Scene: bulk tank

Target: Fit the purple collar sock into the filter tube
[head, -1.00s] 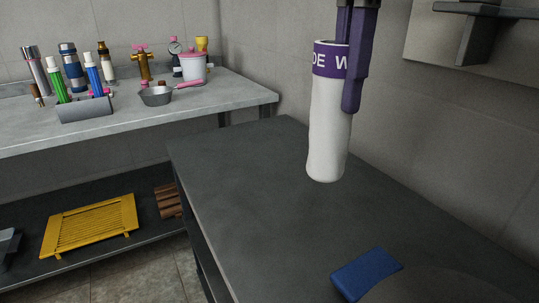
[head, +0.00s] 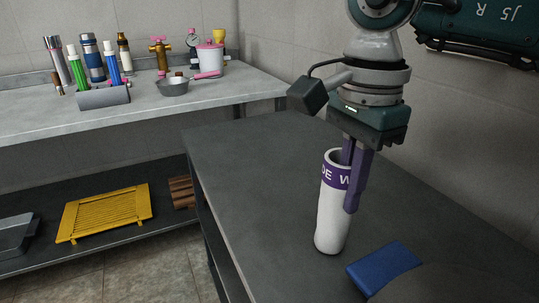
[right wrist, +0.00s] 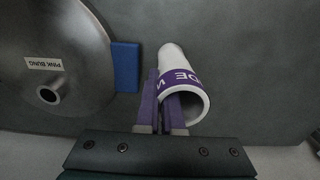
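The purple collar sock (head: 331,222) is a white tube with a purple lettered band at its open upper end. It hangs nearly upright, slightly tilted, over the dark bench in the head view; I cannot tell whether its bottom touches. My right gripper (head: 351,192) is shut on the collar, with one finger apparently inside the mouth and one outside. In the right wrist view the sock (right wrist: 171,58) points away from the fingers (right wrist: 163,105). I cannot make out the filter tube in either view. My left gripper is not in view.
A blue pad (head: 384,268) lies on the dark bench (head: 250,185) near the sock. A round metal piece labelled PINK BUNG (right wrist: 85,65) is beside the pad in the wrist view. A grey table (head: 140,118) with bottles and a pan stands behind left. A wall bounds the right.

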